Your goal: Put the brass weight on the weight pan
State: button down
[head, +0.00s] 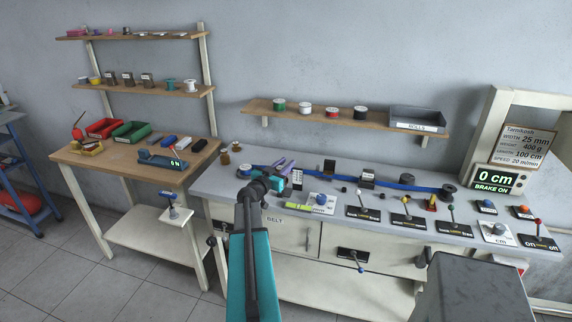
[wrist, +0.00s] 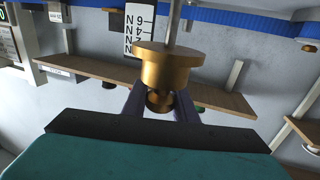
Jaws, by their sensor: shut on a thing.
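The brass weight (wrist: 167,68) is a wide stepped cylinder with a narrow knob, seen upside down in the wrist view. My gripper (wrist: 159,101) is shut on its knob, one dark finger on each side. A thin steel rod (wrist: 174,18) lies just below the weight in the room, in line with it. I cannot tell whether the weight touches it. I cannot make out the weight pan with certainty. In the head view my gripper (head: 284,165) is over the left part of the grey bench, and the held weight is not clear there.
A white number card (head: 297,180) stands close to my gripper. A blue belt (head: 330,178) runs along the bench, with several levers and labels in front. Two small brass-coloured pieces (head: 225,157) stand at the bench's left end. A wooden shelf (head: 290,113) is behind.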

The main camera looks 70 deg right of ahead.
jog(key=shift+f, duration=0.1)
jog(key=c, duration=1.4)
grip_release()
jog(key=shift+c, duration=0.2)
jog(key=shift+r, duration=0.25)
jog(key=b+v, duration=0.4)
jog(key=v, duration=0.8)
jog(key=shift+b, duration=0.35)
jog(key=shift+f, duration=0.1)
